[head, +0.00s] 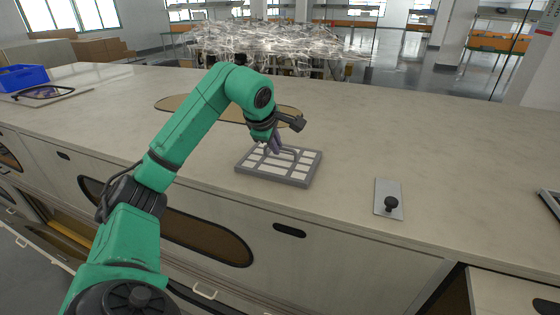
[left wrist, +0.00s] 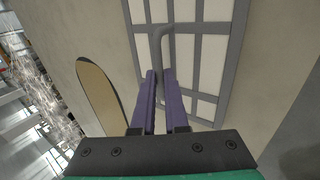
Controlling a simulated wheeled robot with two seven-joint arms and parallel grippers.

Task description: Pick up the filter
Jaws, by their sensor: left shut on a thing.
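The filter (head: 291,178) is a flat grey frame with white panels, lying on the counter in the middle of the head view. In the left wrist view the filter (left wrist: 211,68) fills the upper middle, with a curved grey handle (left wrist: 156,42) across its face. My left gripper (head: 276,150) reaches down over the filter's back part. In the left wrist view its purple fingers (left wrist: 159,80) are closed around the handle, and their tips hide part of it. I cannot tell any gap between the filter and the counter. My right gripper is not in view.
The counter (head: 440,150) is largely bare right of the filter. A small plate with a black knob (head: 390,203) lies near the front edge. An oval brown inset (head: 182,104) is behind my arm. A blue bin (head: 22,78) stands far left.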

